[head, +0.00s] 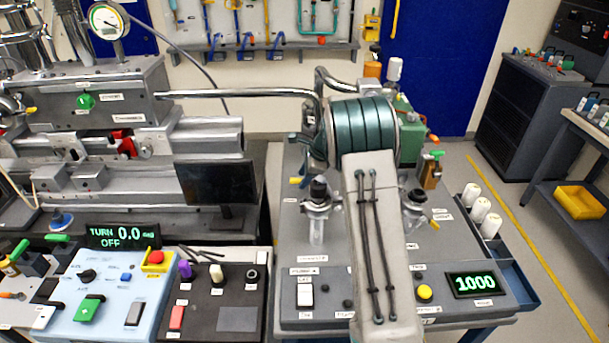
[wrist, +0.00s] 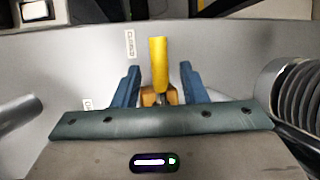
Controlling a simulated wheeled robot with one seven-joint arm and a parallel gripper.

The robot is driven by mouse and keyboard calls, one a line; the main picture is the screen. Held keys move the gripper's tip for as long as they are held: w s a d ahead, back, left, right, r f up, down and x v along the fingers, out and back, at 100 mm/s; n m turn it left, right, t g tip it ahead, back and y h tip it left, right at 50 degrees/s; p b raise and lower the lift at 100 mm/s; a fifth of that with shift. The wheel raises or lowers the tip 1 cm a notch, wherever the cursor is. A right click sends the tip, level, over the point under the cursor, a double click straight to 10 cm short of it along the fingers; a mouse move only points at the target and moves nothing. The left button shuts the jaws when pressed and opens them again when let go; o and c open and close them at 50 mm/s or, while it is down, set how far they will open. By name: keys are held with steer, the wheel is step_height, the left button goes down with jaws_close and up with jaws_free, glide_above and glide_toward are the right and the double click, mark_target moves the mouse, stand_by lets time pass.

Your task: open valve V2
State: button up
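In the wrist view a yellow lever handle (wrist: 158,62) rises from a small orange-brown valve body (wrist: 150,97). A white label (wrist: 130,43) reading CLOSED stands just left of the lever's tip, and the lever points along it. I cannot read a V2 mark on this valve. My gripper (wrist: 159,70) has its two blue fingers apart, one on each side of the lever. A gap shows between the lever and each finger. A second label (wrist: 88,103) is partly hidden by the gripper body. In the head view my arm hides the gripper and this valve.
A ribbed metal hose or pipe (wrist: 295,95) is close on the right of the gripper. In the head view, clear flask-like fittings (head: 317,215) stand left of my arm. A panel with a green 1000 display (head: 474,284) is at the front right.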

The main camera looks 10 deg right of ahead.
jaws_close()
steer(key=n, duration=0.1)
steer(key=s+n+g, duration=0.1)
steer(key=n, duration=0.2)
steer(key=shift+s+d+g+y, duration=0.1)
steer(key=shift+s+g+y, duration=0.15)
steer(key=shift+g+y, duration=0.15)
steer(key=n, duration=0.1)
steer(key=n+g, duration=0.1)
steer(key=s+n, duration=0.1)
steer(key=shift+s+d+r+n+p, duration=0.1)
steer(key=shift+d+n+p, duration=0.2)
steer(key=shift+n+p, duration=0.1)
steer(key=n+g, duration=0.1)
steer(key=n, duration=0.1)
steer(key=s+d+n+g+p, duration=0.1)
steer(key=n, duration=0.2)
steer(key=shift+s+d+n+g, duration=0.15)
steer(key=shift+d+n+g, duration=0.05)
steer(key=shift+n+g, duration=0.1)
steer(key=shift+s+d+n+g+h+p, duration=0.15)
steer(key=shift+d+n+g+h+p, duration=0.25)
steer(key=shift+n, duration=0.7)
steer(key=shift+s+d+n+g+h+p, duration=0.15)
steer(key=shift+d+n+g+h, duration=0.3)
steer(key=shift+n, duration=0.65)
